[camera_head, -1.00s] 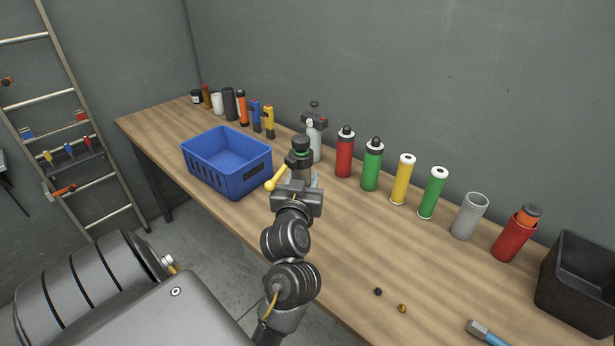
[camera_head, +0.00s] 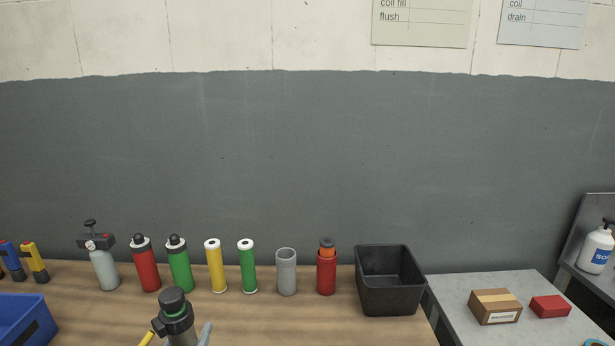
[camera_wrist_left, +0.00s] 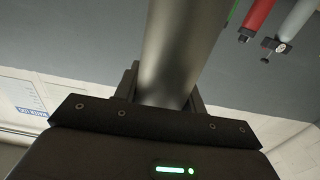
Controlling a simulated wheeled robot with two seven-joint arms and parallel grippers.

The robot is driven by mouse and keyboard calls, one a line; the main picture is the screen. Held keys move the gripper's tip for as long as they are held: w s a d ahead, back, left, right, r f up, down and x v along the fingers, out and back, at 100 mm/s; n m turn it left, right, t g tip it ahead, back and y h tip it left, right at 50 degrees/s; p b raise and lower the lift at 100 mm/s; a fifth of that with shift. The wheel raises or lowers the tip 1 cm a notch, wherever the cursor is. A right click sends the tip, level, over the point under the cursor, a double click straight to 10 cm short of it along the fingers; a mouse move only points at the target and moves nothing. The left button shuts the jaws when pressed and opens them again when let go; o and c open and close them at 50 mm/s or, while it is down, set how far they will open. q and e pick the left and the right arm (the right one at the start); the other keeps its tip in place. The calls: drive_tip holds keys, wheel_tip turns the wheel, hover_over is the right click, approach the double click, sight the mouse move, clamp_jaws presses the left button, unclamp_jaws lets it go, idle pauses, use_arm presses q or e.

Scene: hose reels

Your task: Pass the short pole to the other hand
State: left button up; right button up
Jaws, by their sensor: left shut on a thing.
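In the left wrist view the pole is a thick grey cylinder (camera_wrist_left: 170,55) between the dark fingers of my left gripper (camera_wrist_left: 165,95). My right gripper is not in view.
Behind stand a grey pump bottle (camera_head: 104,268), red (camera_head: 147,270) and green (camera_head: 180,270) bottles, yellow (camera_head: 215,268) and green tubes, a grey cup (camera_head: 286,272) and a red holder (camera_head: 326,276). A blue basket (camera_head: 22,318) is left, a black bin (camera_head: 390,285) right. Bench (camera_head: 300,318) front looks clear.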

use_arm(q)
drive_tip(key=shift+s+d+f, duration=0.15)
drive_tip(key=shift+s+f, duration=0.1)
drive_tip(key=shift+f, duration=0.4)
